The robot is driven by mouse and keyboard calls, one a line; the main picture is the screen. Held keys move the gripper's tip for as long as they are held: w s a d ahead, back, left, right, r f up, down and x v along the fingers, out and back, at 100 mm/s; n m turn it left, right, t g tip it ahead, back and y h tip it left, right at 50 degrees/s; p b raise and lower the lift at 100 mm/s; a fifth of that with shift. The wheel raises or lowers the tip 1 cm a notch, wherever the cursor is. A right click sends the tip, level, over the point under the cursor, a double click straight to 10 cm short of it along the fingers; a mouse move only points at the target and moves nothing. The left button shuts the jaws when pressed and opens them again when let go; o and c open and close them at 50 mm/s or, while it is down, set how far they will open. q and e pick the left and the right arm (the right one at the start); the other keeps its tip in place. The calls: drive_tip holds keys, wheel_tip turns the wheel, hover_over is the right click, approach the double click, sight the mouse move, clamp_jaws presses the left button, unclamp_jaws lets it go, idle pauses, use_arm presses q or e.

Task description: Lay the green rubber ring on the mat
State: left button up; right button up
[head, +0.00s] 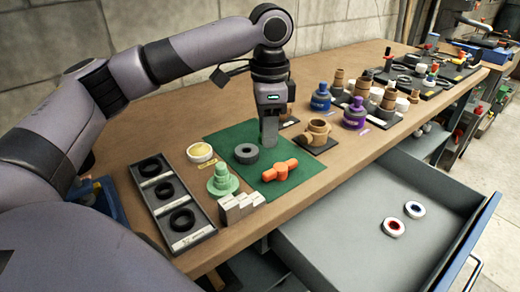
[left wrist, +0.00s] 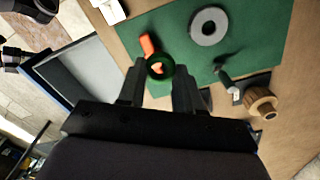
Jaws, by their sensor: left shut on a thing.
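The green mat (head: 302,178) lies flat on the brown bench; it also shows in the left wrist view (left wrist: 262,45). My left gripper (head: 270,140) points down above the mat's back right part. In the left wrist view, its fingers (left wrist: 158,80) are shut on the green rubber ring (left wrist: 159,57), a dark green ring at the fingertips. Orange shows through the ring's hole. In the head view the ring cannot be made out. A grey ring (head: 246,153) and an orange valve handle (head: 280,170) lie on the mat. My right gripper is not in view.
A tray of black rings (head: 175,255), a green stepped piece (head: 222,185), a yellow-topped round tin (head: 199,152) and pale blocks (head: 240,208) stand left of the mat. A brown pipe fitting (head: 315,138) stands right of it. An open drawer (head: 350,240) juts out in front.

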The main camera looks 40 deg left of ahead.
use_arm(q)
drive_tip(key=w+a+r+m+p, duration=0.1)
drive_tip(key=w+a+r+m, duration=0.2)
drive_tip(key=a+r+m, duration=0.45)
wheel_tip(320, 180, up, 3)
drive_tip(key=m, duration=0.8)
hover_over(221, 144)
wheel_tip(221, 144, down, 15)
drive_tip(key=shift+r+b, duration=0.1)
drive_tip(key=shift+b, duration=0.7)
drive_tip(key=shift+f, duration=0.65)
wheel_tip(221, 144, down, 4)
drive_tip(key=shift+w+r+b, duration=0.1)
drive_tip(key=shift+r+b, duration=0.1)
drive_tip(key=shift+b, duration=0.1)
